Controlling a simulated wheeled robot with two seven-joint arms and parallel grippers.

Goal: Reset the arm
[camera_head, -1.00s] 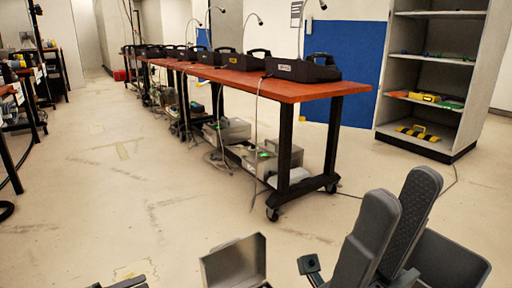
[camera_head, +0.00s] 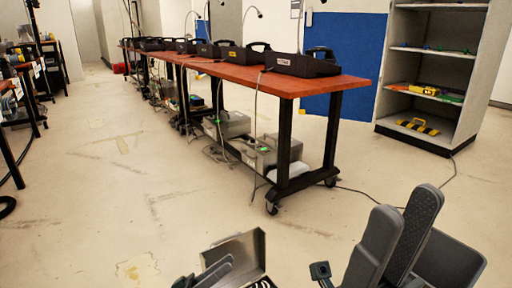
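My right gripper (camera_head: 408,200) is large in the lower right of the head view, pointing up. Its two grey fingers stand apart at the tips, with one textured inner pad showing and nothing seen between them. My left gripper (camera_head: 225,263) shows only in part at the bottom edge, in front of a metal case. The gap between its fingers is not clear. The open silver case (camera_head: 244,247) has its lid raised, and a dark interior shows at the bottom edge of the view. Most of the case is cut off or hidden.
A long red-topped table (camera_head: 325,86) on wheels carries a row of black phone-like units (camera_head: 303,66). Metal boxes (camera_head: 270,152) and cables lie beneath it. A grey shelf unit (camera_head: 442,70) stands at the back right. The floor (camera_head: 100,200) to the left is clear.

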